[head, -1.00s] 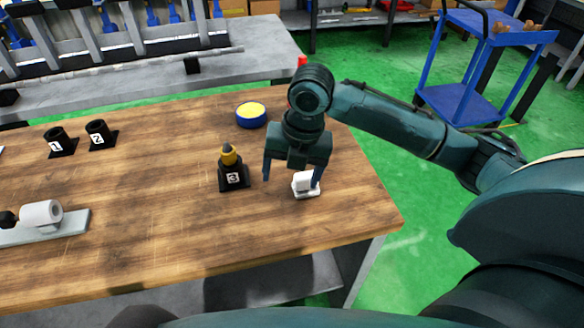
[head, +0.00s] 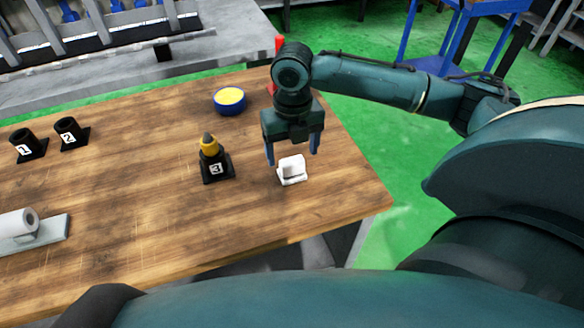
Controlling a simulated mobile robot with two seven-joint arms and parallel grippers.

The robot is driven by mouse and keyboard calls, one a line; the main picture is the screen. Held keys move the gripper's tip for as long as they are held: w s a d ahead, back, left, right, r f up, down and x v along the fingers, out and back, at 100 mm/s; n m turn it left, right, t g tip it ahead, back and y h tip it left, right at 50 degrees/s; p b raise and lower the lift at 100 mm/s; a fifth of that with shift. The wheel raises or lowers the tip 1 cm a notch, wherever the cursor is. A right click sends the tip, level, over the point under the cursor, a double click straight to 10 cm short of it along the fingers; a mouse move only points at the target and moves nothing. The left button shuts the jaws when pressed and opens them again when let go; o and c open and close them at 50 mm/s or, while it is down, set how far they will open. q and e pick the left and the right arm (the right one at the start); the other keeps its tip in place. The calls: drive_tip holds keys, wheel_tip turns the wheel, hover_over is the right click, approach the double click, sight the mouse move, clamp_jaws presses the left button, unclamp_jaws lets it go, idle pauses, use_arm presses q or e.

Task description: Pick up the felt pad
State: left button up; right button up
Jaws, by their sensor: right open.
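A small white block (head: 292,168), which looks like the felt pad, sits on a thin white base near the right end of the wooden table. My right gripper (head: 292,156) points down at it, open and empty. Its two blue fingers are spread, one to the left and one to the right of the block's upper part in the picture. I cannot tell whether they touch it or how high above the table they are. My left gripper is not in view.
A black holder marked 3 (head: 217,170) with a yellow-and-dark piece stands left of the block. A blue round dish (head: 229,101) with yellow inside is behind. Holders 1 (head: 28,145) and 2 (head: 71,133) and a white roll (head: 17,222) are at left. The table (head: 140,190) is bare between.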

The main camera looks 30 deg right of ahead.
sight(293, 162)
wheel_tip(293, 162, down, 4)
drive_tip(key=shift+s+f, duration=0.1)
drive_tip(key=shift+f, duration=0.1)
drive_tip(key=shift+c, duration=0.2)
drive_tip(key=c, duration=1)
